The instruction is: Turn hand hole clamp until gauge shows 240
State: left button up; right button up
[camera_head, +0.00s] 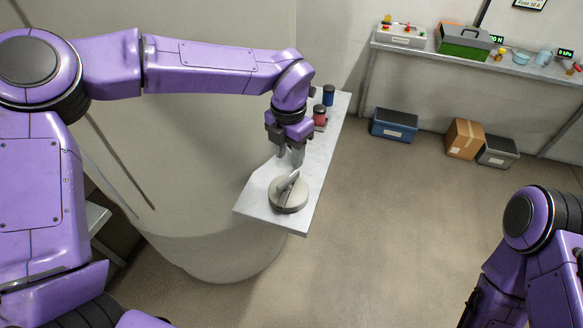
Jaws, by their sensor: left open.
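A round pale grey piece with a raised bar-like handle (289,196), which looks like the hand hole clamp, sits near the front end of a narrow white shelf (255,205). My left gripper (292,158) points down just above and behind it, open, with its fingers apart from the handle as far as I can tell. A small green digital display (497,40) reading in N and another (565,53) that seems to read 0 kPa stand on the back bench. I cannot tell which one is the gauge. My right arm shows at the lower right; its gripper is out of view.
A red-topped item (320,117) and a dark blue one (328,95) stand farther back on the shelf. A large pale cylindrical body (190,150) is beside the shelf. A blue bin (394,125), a cardboard box (464,138) and a grey bin (498,151) stand on the otherwise open floor.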

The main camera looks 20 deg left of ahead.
aim_at(288, 178)
pick_arm(q)
notch_tip(288, 178, down, 8)
jog(key=shift+a+p, duration=0.15)
jog(key=shift+p, duration=0.55)
jog(key=shift+s, duration=0.15)
grip_shut()
